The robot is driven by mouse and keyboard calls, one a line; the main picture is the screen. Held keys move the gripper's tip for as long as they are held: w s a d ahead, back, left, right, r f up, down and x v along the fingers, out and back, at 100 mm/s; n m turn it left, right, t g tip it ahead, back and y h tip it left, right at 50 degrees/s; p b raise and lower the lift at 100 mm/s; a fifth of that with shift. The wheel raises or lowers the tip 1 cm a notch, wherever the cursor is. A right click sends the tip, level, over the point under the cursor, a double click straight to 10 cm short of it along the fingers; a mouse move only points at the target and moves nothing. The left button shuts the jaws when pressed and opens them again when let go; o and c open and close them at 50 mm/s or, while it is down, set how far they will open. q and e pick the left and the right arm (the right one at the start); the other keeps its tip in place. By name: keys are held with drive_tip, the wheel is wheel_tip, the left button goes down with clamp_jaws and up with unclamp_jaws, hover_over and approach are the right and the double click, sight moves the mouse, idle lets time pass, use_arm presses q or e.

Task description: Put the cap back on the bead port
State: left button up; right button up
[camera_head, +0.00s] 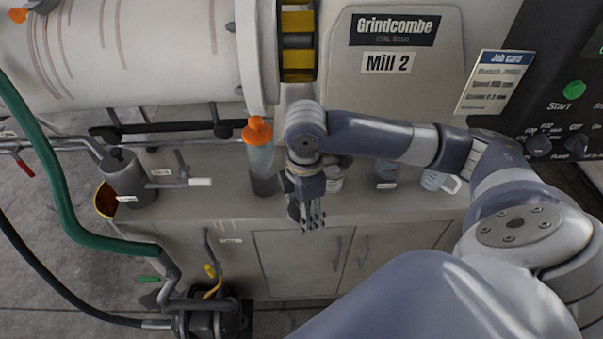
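My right gripper (308,222) hangs down from the wrist in front of the bench cabinet, below the mill (400,40). Its fingers are bunched and seen from above, so I cannot tell whether they are open or shut, or whether anything is between them. An orange fitting (257,131) sits under the mill's end flange, above a clear-sided cylinder (262,172) with a dark lower part, left of the gripper. I cannot pick out the cap or the bead port with certainty; my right arm hides part of the bench. My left gripper is not in view.
A grey pot (124,175) with a label stands at the left of the bench. A white mug (438,181) and a labelled jar (386,172) stand behind my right arm. A green hose (66,205) runs down the left. A control panel (560,110) stands at the right.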

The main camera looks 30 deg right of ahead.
sight(289, 209)
drive_tip(key=shift+s+a+r, duration=0.1)
drive_tip(key=shift+s+a, duration=0.2)
drive_tip(key=shift+s, duration=0.2)
drive_tip(key=shift+w+a+r+m, duration=0.1)
drive_tip(key=shift+a+r+m, duration=0.35)
drive_tip(key=shift+m, duration=0.45)
drive_tip(key=s+a+r+m, duration=0.1)
drive_tip(key=a+r+m, duration=0.3)
drive_tip(key=m, duration=0.9)
wheel_tip(289, 209, up, 3)
drive_tip(key=shift+s+a+r+m, duration=0.1)
drive_tip(key=shift+s+a+m, duration=0.1)
drive_tip(key=shift+m, duration=0.1)
